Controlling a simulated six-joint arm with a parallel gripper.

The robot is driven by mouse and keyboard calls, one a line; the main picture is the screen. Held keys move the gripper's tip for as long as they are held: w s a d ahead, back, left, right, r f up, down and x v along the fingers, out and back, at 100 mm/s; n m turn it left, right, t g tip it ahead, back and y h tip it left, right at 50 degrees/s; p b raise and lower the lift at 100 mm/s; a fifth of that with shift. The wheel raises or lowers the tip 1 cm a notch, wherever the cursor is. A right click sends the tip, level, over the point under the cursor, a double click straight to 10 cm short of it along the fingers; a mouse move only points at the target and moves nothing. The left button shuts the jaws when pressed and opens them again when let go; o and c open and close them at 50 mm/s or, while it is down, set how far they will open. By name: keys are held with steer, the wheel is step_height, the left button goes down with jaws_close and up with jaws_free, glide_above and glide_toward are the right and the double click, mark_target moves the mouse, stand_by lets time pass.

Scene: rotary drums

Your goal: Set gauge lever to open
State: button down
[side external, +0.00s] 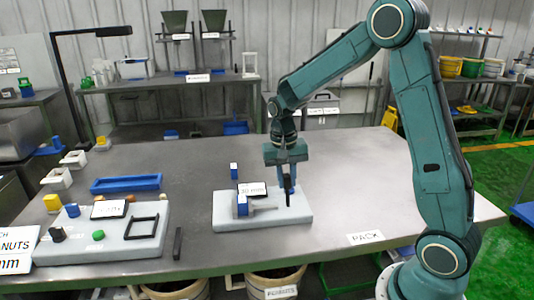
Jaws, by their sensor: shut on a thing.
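The gauge fixture is a light grey block (228,220) at the middle right of the table. It carries a small sign reading about "10 mm" (251,189), a blue-and-white post (242,206) and a grey lever-like bar (264,207). My gripper (288,193) points down over the right part of the block, with its fingers at a dark upright piece (288,186) that seems to be the lever's handle. The fingers appear closed on it. The fingers partly hide the handle, and the lever's exact angle is hard to tell.
A second grey block (115,240) at the left holds a black frame (142,228), a green knob (98,236) and a dark knob (57,234). A blue tray (126,184) lies behind it. A dark bar (178,243) lies between the blocks. The table's right side is clear around a "PACK" label (366,239).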

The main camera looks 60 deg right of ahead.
steer(key=s+d+t+y, duration=0.2)
steer(key=s+d, duration=0.1)
steer(key=shift+s+f+t+y, duration=0.15)
steer(key=shift+f+t+y, duration=0.15)
steer(key=shift+f+t, duration=0.1)
stand_by(0.6)
steer(key=shift+s+f, duration=0.1)
steer(key=c, duration=1.3)
jaws_free()
steer(key=shift+r, duration=0.2)
steer(key=shift+r, duration=0.1)
